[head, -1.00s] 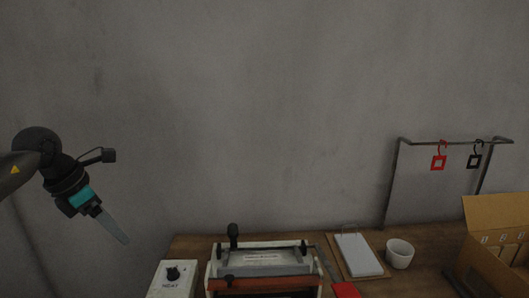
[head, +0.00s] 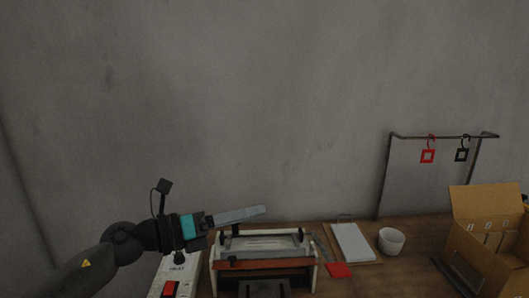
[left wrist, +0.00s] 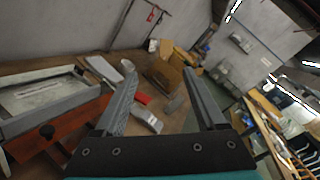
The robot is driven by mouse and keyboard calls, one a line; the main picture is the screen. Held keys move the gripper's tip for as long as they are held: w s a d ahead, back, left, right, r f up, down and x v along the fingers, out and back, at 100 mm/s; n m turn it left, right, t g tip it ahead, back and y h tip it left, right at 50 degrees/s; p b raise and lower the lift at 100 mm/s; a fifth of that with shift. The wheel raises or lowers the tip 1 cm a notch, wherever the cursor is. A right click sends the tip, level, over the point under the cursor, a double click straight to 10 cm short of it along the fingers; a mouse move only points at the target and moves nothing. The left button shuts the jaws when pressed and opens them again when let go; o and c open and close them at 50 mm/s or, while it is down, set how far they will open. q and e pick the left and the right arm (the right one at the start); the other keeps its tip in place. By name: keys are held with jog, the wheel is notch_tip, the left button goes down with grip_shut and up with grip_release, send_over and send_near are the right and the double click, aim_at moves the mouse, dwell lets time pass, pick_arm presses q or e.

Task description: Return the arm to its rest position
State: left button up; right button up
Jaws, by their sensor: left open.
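My left gripper (head: 262,211) is in the head view, at the end of my arm coming in from the lower left. It points right and appears in front of the back of the boarding press. In the left wrist view its two fingers (left wrist: 160,78) stand apart with nothing between them. My left arm crosses in front of the heat box (head: 163,282) and hides part of it. My right gripper is in neither view.
The press (head: 307,262) with a red-orange front bar stands on the wooden table. To its right are a clipboard (head: 351,243), a red card (head: 338,270), a white cup (head: 391,241) and an open cardboard box (head: 467,262). A rail with red (head: 428,155) and black tags stands behind.

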pick_arm(q)
jog(key=s+a+f+n+t+y, duration=0.2)
jog(key=a+f+n+t+y, duration=0.4)
jog(key=n, duration=0.9)
jog(key=s+a+f+n+t+y, duration=0.2)
jog(key=a+f+n+y, duration=0.25)
jog(key=n+y, duration=0.75)
jog(key=s+a+f+n+g+h, duration=0.25)
jog(key=s+f+n+g, duration=0.35)
jog(key=s+f+n, duration=0.3)
jog(key=s+f+n+g, duration=0.1)
jog(key=s+f+g, duration=0.25)
jog(key=s, duration=0.55)
jog(key=s+f+n+g, duration=0.2)
jog(key=s+f+g, duration=0.15)
jog(key=s, duration=0.55)
notch_tip(320, 180, down, 26)
jog(key=f+b, duration=0.1)
jog(key=b, duration=0.4)
jog(key=s+a+f+m+g+b, duration=0.1)
jog(key=s+f+b, duration=0.4)
jog(key=s+f, duration=1.1)
notch_tip(320, 180, down, 3)
jog(key=shift+s+a+f+g, duration=0.1)
jog(key=shift+s+a+g, duration=0.1)
jog(key=shift+a+g, duration=0.35)
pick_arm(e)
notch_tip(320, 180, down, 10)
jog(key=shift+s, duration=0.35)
